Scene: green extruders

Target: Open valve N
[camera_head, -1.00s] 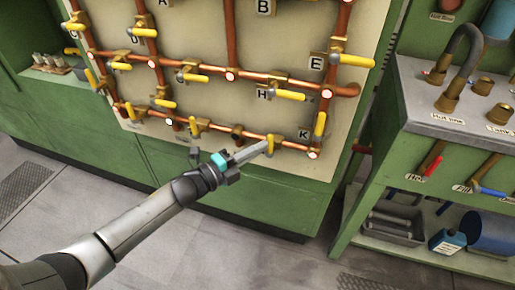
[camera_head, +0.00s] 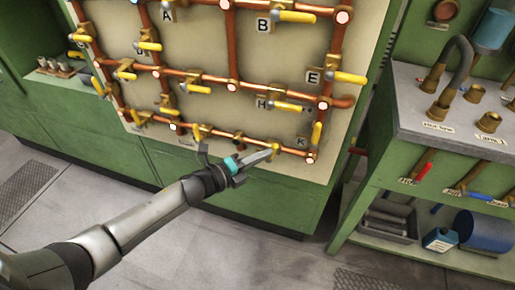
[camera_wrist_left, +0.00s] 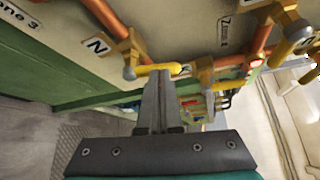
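Valve N has a brass body (camera_wrist_left: 133,52) and a yellow handle (camera_wrist_left: 158,70), beside the N label (camera_wrist_left: 97,45) in the left wrist view. The handle runs sideways across the fingertips of my left gripper (camera_wrist_left: 163,78). In the head view my left gripper (camera_head: 268,154) reaches the yellow handle (camera_head: 276,148) at the bottom pipe of the panel. Its two fingers lie close together, with no clear gap. I cannot tell whether they clamp the handle or only touch it. My right gripper is out of view.
The pale panel (camera_head: 200,45) carries copper pipes and several yellow-handled valves; valve K's handle (camera_head: 317,133) is close on the right. A green bench (camera_head: 350,215) with fittings stands to the right. Grey floor (camera_head: 230,255) is open in front.

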